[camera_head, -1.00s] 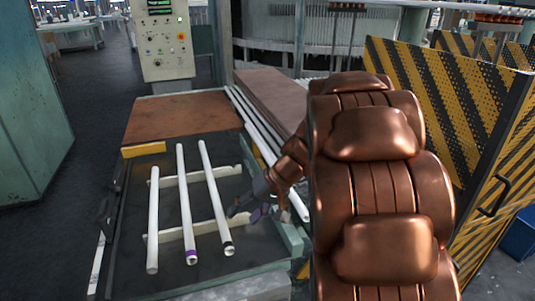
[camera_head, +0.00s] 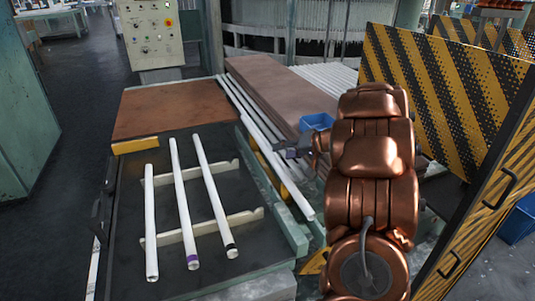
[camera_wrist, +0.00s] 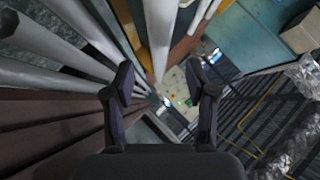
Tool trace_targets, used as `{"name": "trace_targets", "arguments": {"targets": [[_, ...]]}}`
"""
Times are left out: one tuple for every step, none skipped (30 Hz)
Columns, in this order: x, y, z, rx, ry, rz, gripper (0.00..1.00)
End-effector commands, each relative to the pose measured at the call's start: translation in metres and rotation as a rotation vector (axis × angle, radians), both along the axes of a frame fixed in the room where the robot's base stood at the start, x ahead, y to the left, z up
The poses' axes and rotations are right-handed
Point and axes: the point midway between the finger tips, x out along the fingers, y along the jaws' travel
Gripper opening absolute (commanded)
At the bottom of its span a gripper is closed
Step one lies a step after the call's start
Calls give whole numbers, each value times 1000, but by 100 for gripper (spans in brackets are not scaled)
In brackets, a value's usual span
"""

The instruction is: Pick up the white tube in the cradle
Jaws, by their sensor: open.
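Three long white tubes lie side by side across the pale notched cradle bars (camera_head: 246,214) in the camera_head view. The left tube (camera_head: 150,225) looks plain white. The middle tube (camera_head: 184,205) has a purple band at its near end, and the right tube (camera_head: 214,198) a dark band. My gripper (camera_head: 291,153) is to the right of the cradle, apart from all three tubes. In the camera_wrist view my gripper (camera_wrist: 160,85) is open, with nothing between its fingers. I cannot tell the cradle tubes apart in that view.
Long white tubes (camera_head: 265,150) and brown boards (camera_head: 278,90) lie right of the cradle bed, with a blue bin (camera_head: 316,122) near my gripper. A brown plate (camera_head: 165,108) is behind the cradle. A striped yellow-black guard (camera_head: 445,100) stands at the right. Space above the cradle is clear.

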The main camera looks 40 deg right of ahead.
Motion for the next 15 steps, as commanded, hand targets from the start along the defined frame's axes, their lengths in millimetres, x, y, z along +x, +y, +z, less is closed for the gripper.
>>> {"name": "trace_targets", "arguments": {"targets": [[2,1,0,1,2,0,57],[3,1,-1,0,2,1,57],[6,2,-2,0,1,1,57],[8,3,-3,0,3,1,57],[11,4,-4,0,4,3,57],[15,5,-6,2,4,3,57],[18,6,-7,2,4,3,57],[20,7,-9,2,5,4,57],[24,9,-12,2,5,5,57],[27,10,-13,2,5,5,57],[30,11,-15,3,3,5,57],[34,13,-18,2,4,6,57],[37,14,-20,1,4,6,57],[39,15,-21,1,3,7,57],[42,17,-23,0,2,8,57]]}}
